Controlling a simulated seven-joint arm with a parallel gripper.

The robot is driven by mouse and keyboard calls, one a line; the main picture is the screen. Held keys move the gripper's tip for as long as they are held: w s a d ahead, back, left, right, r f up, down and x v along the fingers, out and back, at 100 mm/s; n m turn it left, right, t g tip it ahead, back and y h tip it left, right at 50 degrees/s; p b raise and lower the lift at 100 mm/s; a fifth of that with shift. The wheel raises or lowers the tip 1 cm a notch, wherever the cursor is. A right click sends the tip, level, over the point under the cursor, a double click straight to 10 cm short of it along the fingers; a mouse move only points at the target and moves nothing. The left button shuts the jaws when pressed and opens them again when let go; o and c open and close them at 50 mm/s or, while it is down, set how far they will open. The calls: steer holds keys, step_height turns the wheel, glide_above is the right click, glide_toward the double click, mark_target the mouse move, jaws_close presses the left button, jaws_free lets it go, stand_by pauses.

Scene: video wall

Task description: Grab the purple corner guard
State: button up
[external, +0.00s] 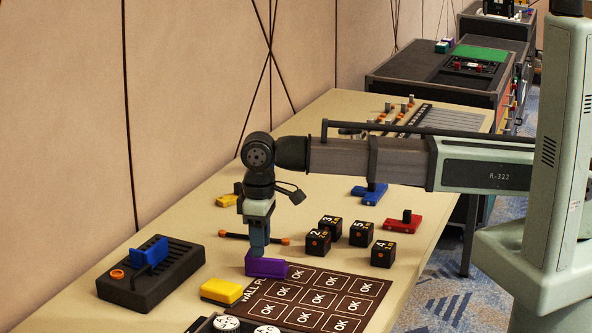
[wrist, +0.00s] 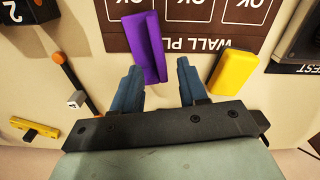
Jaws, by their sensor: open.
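The purple corner guard (external: 266,266) lies on the table at the edge of the brown "WALL PL..." board (external: 318,300). In the wrist view the purple corner guard (wrist: 144,45) is ahead of the gap between my fingers, with its near end close to the fingertips. My gripper (external: 258,250) points down just above or beside the guard; the exact gap cannot be told. In the wrist view my gripper (wrist: 158,72) has its two blue-grey fingers spread apart with nothing between them.
A yellow block (external: 221,290) lies close beside the guard, left of it. A black device with a blue part (external: 150,275) is farther left. Black numbered cubes (external: 317,242) stand to the right. An orange-tipped rod (external: 254,238) lies behind my gripper.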

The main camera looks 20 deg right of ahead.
mark_target(262, 260)
steer(key=shift+d+f, duration=0.15)
steer(key=shift+f, duration=2.5)
steer(key=shift+c, duration=0.3)
jaws_close()
